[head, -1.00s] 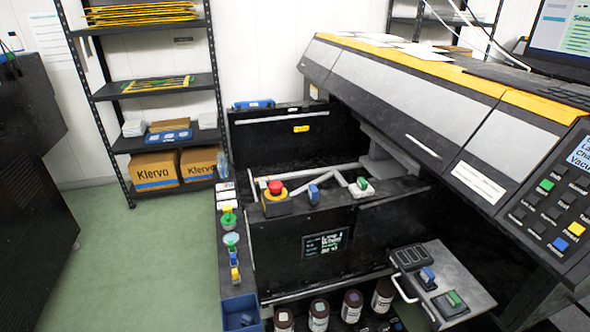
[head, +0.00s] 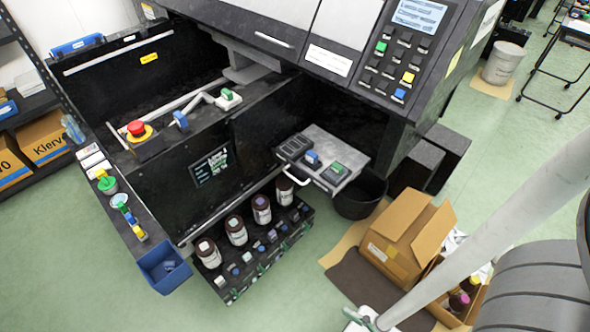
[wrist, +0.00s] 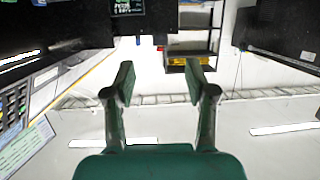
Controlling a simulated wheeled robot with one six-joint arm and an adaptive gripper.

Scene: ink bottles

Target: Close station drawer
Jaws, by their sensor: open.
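The station drawer (head: 345,147) sticks out from the front of the dark machine in the head view. It is a grey-topped shelf with a white handle (head: 289,178) at its front left. A blue switch-like piece (head: 312,158) and a green one (head: 336,168) sit on its top beside a dark block. My gripper (wrist: 158,82) is open and empty in the wrist view, its two green-padded fingers apart. In the head view only a small part of it shows at the bottom edge, below and apart from the drawer.
Several dark bottles (head: 237,230) stand in a low black rack left of the drawer. A black bin (head: 360,196) is beneath it. Open cardboard boxes (head: 405,240) lie on the right. A blue tray (head: 165,266) hangs at the left. Green floor is clear at lower left.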

